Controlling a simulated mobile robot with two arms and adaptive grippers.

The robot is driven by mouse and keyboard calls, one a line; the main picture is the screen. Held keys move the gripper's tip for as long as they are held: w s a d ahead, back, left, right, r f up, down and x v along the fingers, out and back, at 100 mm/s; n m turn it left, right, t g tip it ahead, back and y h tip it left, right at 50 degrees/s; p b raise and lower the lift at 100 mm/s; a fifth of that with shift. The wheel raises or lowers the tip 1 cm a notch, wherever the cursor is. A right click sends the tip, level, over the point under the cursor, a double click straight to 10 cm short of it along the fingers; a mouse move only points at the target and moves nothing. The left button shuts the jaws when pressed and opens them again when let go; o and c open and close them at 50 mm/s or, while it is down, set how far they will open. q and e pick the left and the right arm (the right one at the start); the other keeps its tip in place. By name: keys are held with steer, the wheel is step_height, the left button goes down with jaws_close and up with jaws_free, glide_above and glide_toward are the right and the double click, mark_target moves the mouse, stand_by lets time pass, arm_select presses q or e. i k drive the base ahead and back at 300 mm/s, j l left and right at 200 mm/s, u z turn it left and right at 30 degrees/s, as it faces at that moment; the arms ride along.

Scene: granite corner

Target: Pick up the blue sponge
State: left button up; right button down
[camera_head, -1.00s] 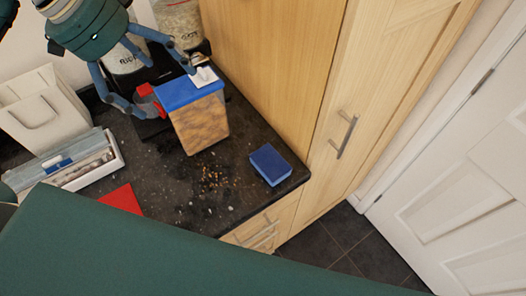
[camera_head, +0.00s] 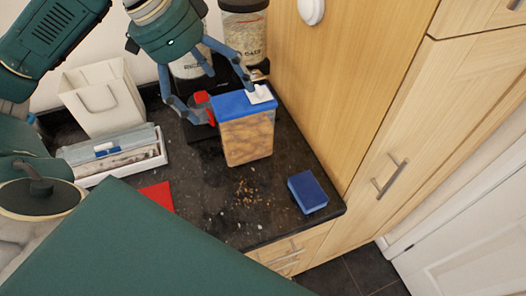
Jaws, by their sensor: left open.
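The blue sponge (camera_head: 307,192) lies flat on the black granite counter (camera_head: 215,205), close to its front right corner. My left gripper (camera_head: 221,104) is open above the back of the counter, with its fingers spread. One finger is by a red object (camera_head: 203,108) and the other is near the white lid tab of a food box. The gripper is well behind and to the left of the sponge, and empty as far as I can see. My right gripper does not show.
The blue-lidded clear food box (camera_head: 247,138) stands between gripper and sponge. Jars (camera_head: 245,35) stand behind it. A white bag-like holder (camera_head: 103,98), a white tray (camera_head: 150,160) and a red sheet (camera_head: 157,196) are at left. Crumbs (camera_head: 245,192) lie left of the sponge. A tall wooden cabinet (camera_head: 330,90) borders the right.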

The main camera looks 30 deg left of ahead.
mark_target(310, 195)
steer(key=k+l, duration=0.2)
steer(key=l, duration=0.55)
steer(key=k+l, duration=0.1)
steer(key=l, duration=0.3)
